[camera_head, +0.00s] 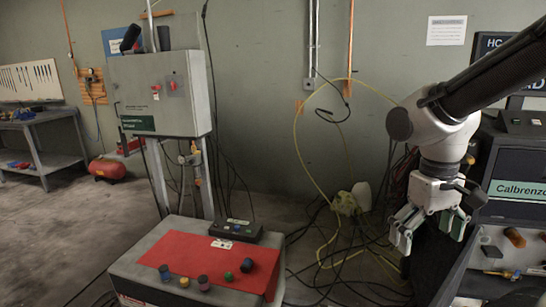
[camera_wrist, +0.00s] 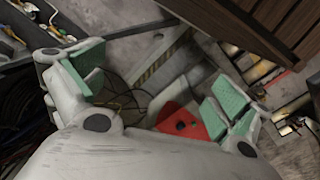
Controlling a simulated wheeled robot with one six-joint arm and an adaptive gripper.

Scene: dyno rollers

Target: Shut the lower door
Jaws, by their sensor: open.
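My gripper (camera_head: 430,224) hangs open and empty at the right of the head view, in front of the black Calbrenzo unit (camera_head: 515,178). Its green-padded fingers stand wide apart in the wrist view (camera_wrist: 158,88), with nothing between them. No door is clearly recognisable as the lower door. A dark slatted panel (camera_wrist: 262,28) crosses the top right of the wrist view, beyond the right finger; I cannot tell whether it is the door. The lower front of the black unit is partly hidden by my arm and the tool tray.
A tool tray (camera_head: 490,284) stands below my gripper at the right. A grey box with a red mat (camera_head: 176,247) and small knobs stands front centre. A grey cabinet (camera_head: 160,95) stands behind it. Cables (camera_head: 338,262) lie on the floor between.

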